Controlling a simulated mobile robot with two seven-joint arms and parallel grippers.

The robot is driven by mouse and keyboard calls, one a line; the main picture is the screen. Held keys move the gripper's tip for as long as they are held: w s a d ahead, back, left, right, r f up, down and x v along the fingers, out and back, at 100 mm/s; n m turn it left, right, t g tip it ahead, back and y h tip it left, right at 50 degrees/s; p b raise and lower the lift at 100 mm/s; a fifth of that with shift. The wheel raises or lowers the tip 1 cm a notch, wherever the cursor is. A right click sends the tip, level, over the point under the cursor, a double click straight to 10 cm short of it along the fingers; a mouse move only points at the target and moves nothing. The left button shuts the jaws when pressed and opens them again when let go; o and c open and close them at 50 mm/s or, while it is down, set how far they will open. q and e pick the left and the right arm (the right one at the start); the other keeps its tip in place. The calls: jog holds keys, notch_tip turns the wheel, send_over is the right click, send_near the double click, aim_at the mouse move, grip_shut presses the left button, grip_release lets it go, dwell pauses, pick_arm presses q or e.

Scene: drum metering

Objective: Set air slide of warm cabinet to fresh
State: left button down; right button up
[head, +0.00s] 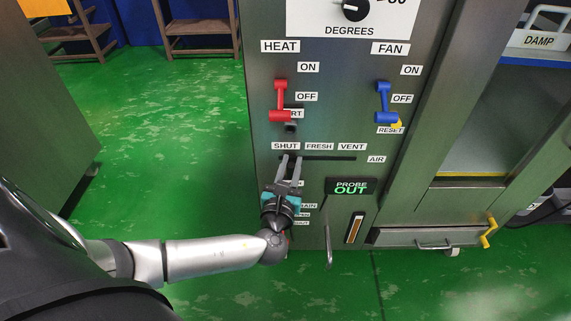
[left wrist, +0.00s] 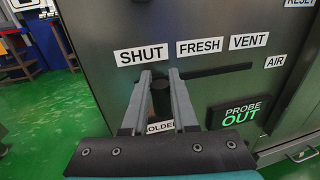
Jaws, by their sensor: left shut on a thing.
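The warm cabinet (head: 340,120) has a steel front panel with a dark horizontal air slot (head: 325,158), labelled SHUT, FRESH and VENT from left to right, with AIR at its right end. The slot also shows in the left wrist view (left wrist: 222,71). The dark air slide knob (left wrist: 160,88) is at the slot's left end, below the SHUT label (left wrist: 141,55). My left gripper (head: 290,163) is shut on the knob, with one finger on each side of it. The fingers hide part of the knob and the slot's left end. My right gripper is not in view.
Above the slot are a red HEAT lever (head: 281,101) and a blue FAN lever (head: 383,102). A PROBE OUT display (head: 351,188) sits below the slot's right half. A drawer (head: 415,238) and yellow latch (head: 489,233) are lower right. Green floor lies open at left.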

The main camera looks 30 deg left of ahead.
aim_at(322, 153)
pick_arm(q)
jog(key=w+d, duration=0.2)
jog(key=d, duration=0.1)
jog(key=w+d, duration=0.1)
jog(key=d, duration=0.1)
jog(key=shift+d, duration=0.1)
jog(key=shift+w+d, duration=0.25)
jog(key=shift+d, duration=0.1)
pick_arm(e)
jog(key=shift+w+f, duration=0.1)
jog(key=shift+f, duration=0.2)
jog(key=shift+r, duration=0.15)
pick_arm(q)
jog(key=c, duration=0.7)
grip_release()
